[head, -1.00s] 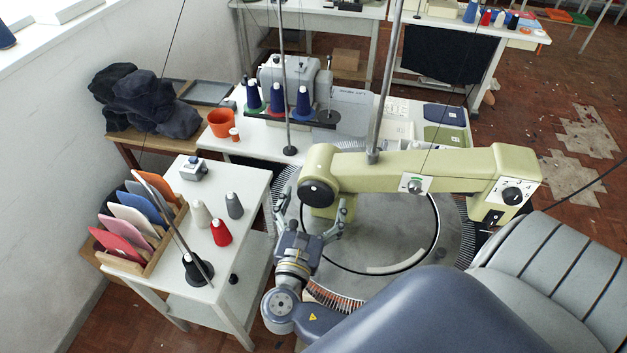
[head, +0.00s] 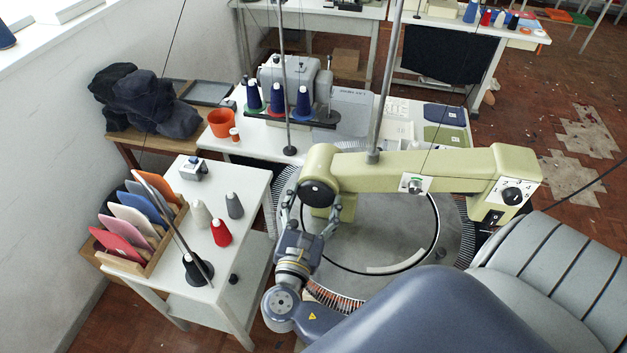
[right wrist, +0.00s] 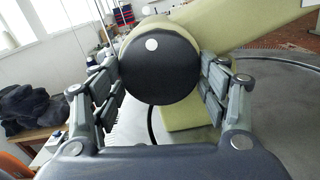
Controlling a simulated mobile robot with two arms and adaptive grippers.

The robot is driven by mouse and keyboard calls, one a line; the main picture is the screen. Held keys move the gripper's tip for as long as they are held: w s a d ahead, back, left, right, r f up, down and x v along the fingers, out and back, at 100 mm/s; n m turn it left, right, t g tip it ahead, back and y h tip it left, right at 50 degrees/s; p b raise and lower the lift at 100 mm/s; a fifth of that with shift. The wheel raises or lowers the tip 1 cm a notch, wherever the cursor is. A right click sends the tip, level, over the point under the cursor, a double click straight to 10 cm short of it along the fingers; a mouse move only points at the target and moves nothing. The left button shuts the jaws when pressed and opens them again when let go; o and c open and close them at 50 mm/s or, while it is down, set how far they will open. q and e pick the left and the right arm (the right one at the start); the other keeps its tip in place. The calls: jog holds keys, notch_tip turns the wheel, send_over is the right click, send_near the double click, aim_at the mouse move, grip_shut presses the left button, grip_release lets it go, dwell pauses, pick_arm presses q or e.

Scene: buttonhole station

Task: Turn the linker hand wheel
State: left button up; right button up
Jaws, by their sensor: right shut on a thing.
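The linker hand wheel (head: 318,194) is a black disc on the left end of the pale green linker arm (head: 420,168). In the right wrist view the wheel (right wrist: 160,66) faces me, with a white dot above its middle. My right gripper (head: 313,199) is at the wheel, its two fingers on either side of the rim. In the right wrist view the right gripper (right wrist: 160,92) is shut on the wheel, though the exact contact is hard to see. My left gripper is not in view.
The round grey linker bed (head: 395,230) with its ring of points lies below the arm. A white side table (head: 195,255) with thread cones stands at the left. A grey padded chair (head: 560,265) is at the right. A thin metal rod (head: 286,90) rises behind the wheel.

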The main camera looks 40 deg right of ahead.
jog(key=o, duration=1.1)
jog(key=shift+c, duration=0.2)
jog(key=v, duration=1.2)
